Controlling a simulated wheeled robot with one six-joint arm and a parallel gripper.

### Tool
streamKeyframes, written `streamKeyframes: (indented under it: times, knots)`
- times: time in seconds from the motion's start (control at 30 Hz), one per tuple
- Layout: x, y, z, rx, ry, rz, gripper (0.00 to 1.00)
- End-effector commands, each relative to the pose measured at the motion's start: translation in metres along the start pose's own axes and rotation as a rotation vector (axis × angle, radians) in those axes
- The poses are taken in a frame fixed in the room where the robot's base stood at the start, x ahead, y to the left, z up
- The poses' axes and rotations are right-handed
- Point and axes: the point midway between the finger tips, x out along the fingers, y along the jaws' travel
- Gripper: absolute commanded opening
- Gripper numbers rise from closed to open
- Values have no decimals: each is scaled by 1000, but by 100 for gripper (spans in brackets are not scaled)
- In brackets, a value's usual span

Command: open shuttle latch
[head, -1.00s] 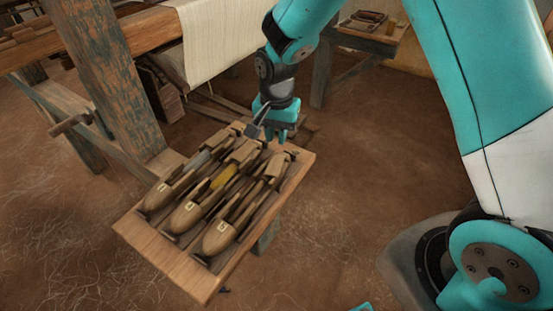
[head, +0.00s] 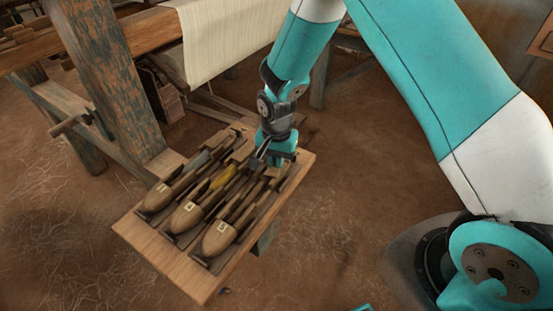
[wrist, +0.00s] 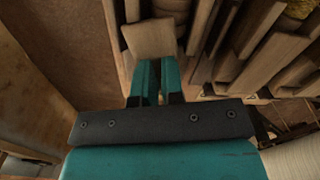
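Three wooden boat-shaped shuttles lie side by side on a wooden tray (head: 200,290). The left shuttle (head: 160,198) holds grey yarn, the middle shuttle (head: 190,213) holds yellow yarn (head: 222,177), and the right shuttle (head: 220,238) shows no bright yarn. Each has a small pale label near its front tip. My gripper (head: 272,162) is low over the far end of the right shuttle. In the wrist view my gripper's teal fingers (wrist: 158,70) sit close together, just short of a flat wooden block (wrist: 150,38). I cannot tell whether they touch it, or which part is the latch.
A thick wooden loom post (head: 105,75) stands left of the tray, with a peg and lower beams. Cream cloth (head: 225,40) hangs from the loom behind. The earthen floor (head: 350,215) right of the tray is open.

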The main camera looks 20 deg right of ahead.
Motion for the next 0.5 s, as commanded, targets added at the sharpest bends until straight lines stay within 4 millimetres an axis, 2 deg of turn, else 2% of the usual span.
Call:
streamKeyframes:
  times: [0.27, 0.5]
  knots:
    - [0, 0, 0, -16, 0, 0, 0]
    - [-1, 1, 0, -118, -1, 0, 0]
